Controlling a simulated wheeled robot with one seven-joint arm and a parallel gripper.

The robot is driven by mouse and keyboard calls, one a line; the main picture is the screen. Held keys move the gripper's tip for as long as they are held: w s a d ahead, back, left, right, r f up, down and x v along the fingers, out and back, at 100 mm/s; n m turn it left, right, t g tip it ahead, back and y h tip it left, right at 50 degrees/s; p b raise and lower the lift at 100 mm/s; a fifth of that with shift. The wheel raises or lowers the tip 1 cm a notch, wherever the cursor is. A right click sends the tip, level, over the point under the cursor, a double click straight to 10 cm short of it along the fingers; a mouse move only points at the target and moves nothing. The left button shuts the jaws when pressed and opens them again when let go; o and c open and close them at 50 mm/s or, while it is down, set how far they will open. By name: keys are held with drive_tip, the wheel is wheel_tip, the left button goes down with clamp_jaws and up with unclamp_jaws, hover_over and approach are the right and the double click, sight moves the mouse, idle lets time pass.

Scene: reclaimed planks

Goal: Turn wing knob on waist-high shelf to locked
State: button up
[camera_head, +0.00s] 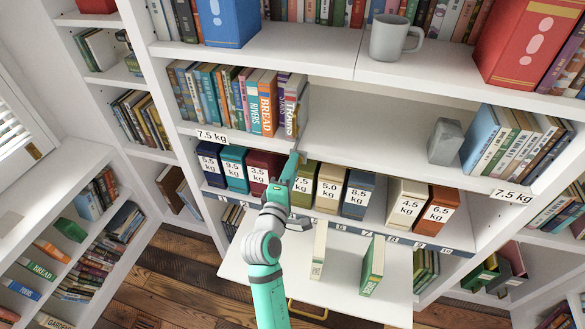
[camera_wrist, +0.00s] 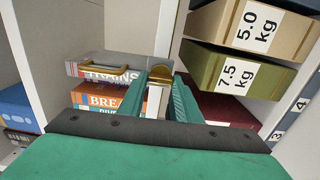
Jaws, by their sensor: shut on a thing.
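A brass wing knob (camera_wrist: 160,72) shows in the wrist view at the white shelf's front edge, between the teal fingers of my gripper (camera_wrist: 163,92). The fingers are shut on it, one at each side, and hide much of its lower part. I cannot tell which way its wings point, and no locked mark is readable. In the head view my gripper (camera_head: 293,165) reaches the white shelf edge (camera_head: 340,165) between the upright books and the weight boxes below. The knob cannot be made out there.
Books, including Trains (camera_head: 289,108), stand just above my gripper; a brass handle (camera_wrist: 105,69) shows beside them. Labelled boxes, such as the green 7.5 kg box (camera_head: 304,183), stand close below. A grey block (camera_head: 445,142) is farther right. The shelf between is clear.

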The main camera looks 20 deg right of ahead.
idle(0.3)
drive_tip(key=o, duration=1)
drive_tip(key=shift+o, duration=0.2)
drive_tip(key=shift+s, duration=0.15)
drive_tip(key=v, duration=1)
drive_tip(key=shift+s+a, duration=0.2)
drive_tip(key=shift+a, duration=0.1)
drive_tip(key=shift+f, duration=0.1)
